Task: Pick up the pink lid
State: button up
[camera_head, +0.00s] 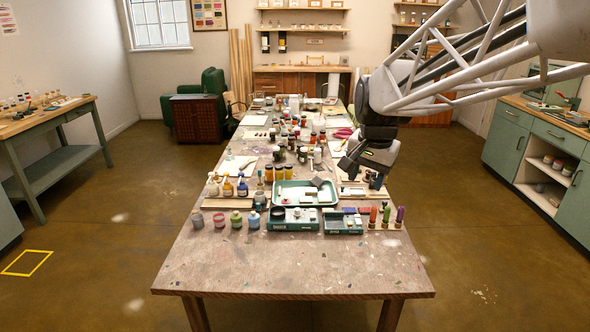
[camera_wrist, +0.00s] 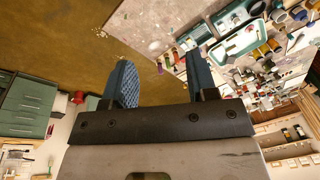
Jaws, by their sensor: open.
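A small jar with a pinkish-red top (camera_head: 219,220) stands at the left end of a row of small jars near the front of the long table in the head view; its top is the likeliest pink lid, though it is too small to be sure. My gripper (camera_head: 362,173) hangs from the right over the table's right side, well right of and behind that jar. In the wrist view my gripper (camera_wrist: 158,68) has its two fingers spread, with nothing between them. I cannot make out the pink lid in the wrist view.
A green jar (camera_head: 236,219) and a blue jar (camera_head: 253,220) stand beside it. Bottles crowd farther back, near a pink item (camera_head: 343,133). The table's front (camera_head: 290,270) is clear.

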jog(key=w+a+f+m, duration=0.1)
jog(key=w+a+m, duration=0.1)
jog(key=w, duration=0.7)
jog(key=w+a+f+m, duration=0.2)
jog(key=w, duration=0.7)
jog(key=m+g+y, duration=0.1)
jog(key=m+g, duration=0.1)
jog(key=m, duration=0.8)
send_over(286, 200)
jog(key=d, duration=0.1)
jog(key=f, duration=2.1)
jog(key=w+f, duration=0.1)
jog(key=f, duration=0.9)
jog(key=shift+f, duration=0.15)
jog(key=shift+a+f, duration=0.1)
jog(key=shift+f, duration=1.2)
